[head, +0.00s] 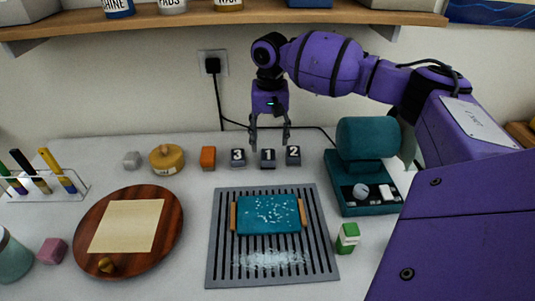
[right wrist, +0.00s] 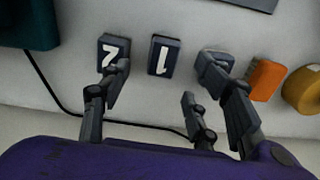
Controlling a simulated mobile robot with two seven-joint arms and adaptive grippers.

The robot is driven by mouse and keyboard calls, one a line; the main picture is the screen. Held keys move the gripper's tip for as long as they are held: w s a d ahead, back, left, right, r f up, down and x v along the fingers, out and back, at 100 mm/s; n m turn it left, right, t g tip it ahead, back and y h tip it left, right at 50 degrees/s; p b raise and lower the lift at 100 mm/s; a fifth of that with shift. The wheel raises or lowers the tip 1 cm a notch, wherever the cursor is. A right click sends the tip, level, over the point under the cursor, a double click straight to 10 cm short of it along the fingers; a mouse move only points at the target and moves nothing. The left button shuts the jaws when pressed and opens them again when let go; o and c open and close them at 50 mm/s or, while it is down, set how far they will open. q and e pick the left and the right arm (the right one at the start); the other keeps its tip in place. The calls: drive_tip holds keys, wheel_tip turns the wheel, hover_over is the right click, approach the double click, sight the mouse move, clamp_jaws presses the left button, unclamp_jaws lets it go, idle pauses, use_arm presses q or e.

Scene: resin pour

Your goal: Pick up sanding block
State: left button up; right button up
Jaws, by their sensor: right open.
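Three small dark grey blocks with white numbers stand in a row at the back of the table: block 3 (head: 238,158), block 1 (head: 268,159) and block 2 (head: 293,156). Which one is the sanding block I cannot tell. My right gripper (head: 270,146) points down, open and empty, with its fingers spread above block 1. In the right wrist view block 2 (right wrist: 113,43) lies by one finger and block 1 (right wrist: 164,56) shows between the fingers. Block 3 (right wrist: 213,58) is partly covered by another finger there. My left gripper is not in view.
An orange block (head: 208,158) and a yellow round tin (head: 166,158) stand left of the row. A teal machine (head: 365,170) stands close on the right. A slatted grey rack (head: 222,262) with a teal piece (head: 268,213) lies in front. A black cable runs behind.

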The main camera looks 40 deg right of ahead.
sight(268, 154)
wheel_tip(268, 154, down, 3)
drive_tip(key=shift+s+a+f, duration=0.1)
drive_tip(key=shift+a+f, duration=0.05)
drive_tip(key=f, duration=0.3)
drive_tip(key=shift+w+f, duration=0.2)
drive_tip(key=shift+f, duration=0.15)
drive_tip(key=shift+c, duration=0.8)
drive_tip(key=c, duration=1.1)
drive_tip(key=shift+r, duration=0.65)
use_arm(q)
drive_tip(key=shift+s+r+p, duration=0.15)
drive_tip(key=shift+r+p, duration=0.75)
drive_tip(key=shift+p, duration=0.15)
use_arm(e)
drive_tip(key=s+a+r, duration=0.2)
drive_tip(key=s+r, duration=0.2)
drive_tip(key=s+a+r, duration=0.3)
drive_tip(key=s+r, duration=0.1)
drive_tip(key=s+a+r, duration=0.2)
drive_tip(key=s+r, duration=0.1)
drive_tip(key=s, duration=0.1)
drive_tip(key=shift+a+r, duration=0.25)
drive_tip(key=shift+r, duration=0.15)
